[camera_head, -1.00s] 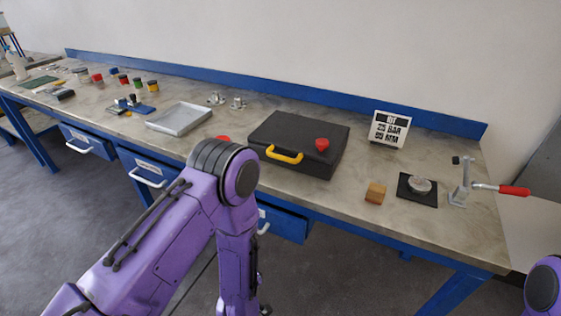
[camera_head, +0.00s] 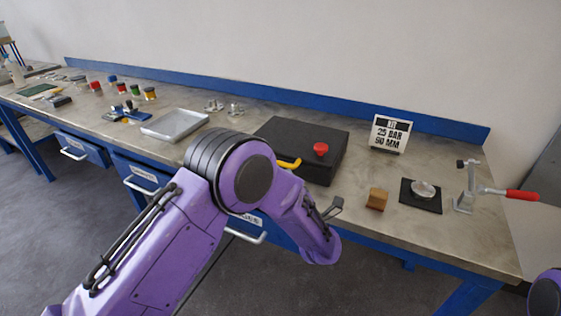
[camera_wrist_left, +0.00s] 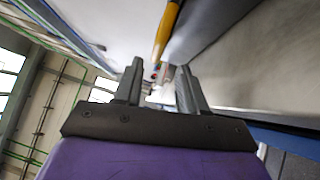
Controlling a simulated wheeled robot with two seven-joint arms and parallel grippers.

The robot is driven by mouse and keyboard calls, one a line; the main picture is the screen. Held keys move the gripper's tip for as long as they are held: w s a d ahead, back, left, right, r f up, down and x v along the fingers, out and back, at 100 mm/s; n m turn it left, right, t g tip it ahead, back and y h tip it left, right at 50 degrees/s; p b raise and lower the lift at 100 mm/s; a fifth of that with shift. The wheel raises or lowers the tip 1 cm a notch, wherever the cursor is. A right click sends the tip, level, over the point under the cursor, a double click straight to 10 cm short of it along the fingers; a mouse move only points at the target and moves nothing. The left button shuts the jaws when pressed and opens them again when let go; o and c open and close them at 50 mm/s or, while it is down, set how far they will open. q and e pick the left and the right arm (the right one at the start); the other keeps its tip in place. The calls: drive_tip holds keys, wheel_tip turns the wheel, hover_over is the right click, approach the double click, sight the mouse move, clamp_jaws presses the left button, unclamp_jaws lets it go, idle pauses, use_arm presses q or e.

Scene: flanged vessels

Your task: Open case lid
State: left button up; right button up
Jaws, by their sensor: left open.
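The black case (camera_head: 285,133) lies on the bench with its lid down. A red knob (camera_head: 321,149) sits on top of it. Its yellow handle (camera_head: 289,163) is at the front, partly hidden by my left arm. The handle also shows in the left wrist view (camera_wrist_left: 165,32), beyond the fingertips. My left gripper (camera_wrist_left: 160,70) is open and nothing is between its fingers. In the head view only part of the left gripper (camera_head: 333,208) shows, in front of the bench edge and lower right of the case. My right gripper is out of view.
Right of the case are a wooden block (camera_head: 377,199), a black plate with a metal disc (camera_head: 422,190), a red-handled clamp (camera_head: 468,190) and a sign (camera_head: 390,133). A grey tray (camera_head: 174,125) stands left. Bare bench lies between case and block.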

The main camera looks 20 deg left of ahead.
use_arm(q)
drive_tip(key=w+a, duration=0.1)
drive_tip(key=w+a+r+p, duration=0.1)
drive_tip(key=a, duration=0.1)
drive_tip(key=shift+r, duration=0.2)
drive_tip(key=x, duration=0.4)
drive_tip(key=shift+w+a+f+p, duration=0.1)
drive_tip(key=shift+w+f+p, duration=0.2)
drive_tip(key=shift+w+p, duration=0.1)
drive_tip(key=shift+s+r, duration=0.1)
clamp_jaws()
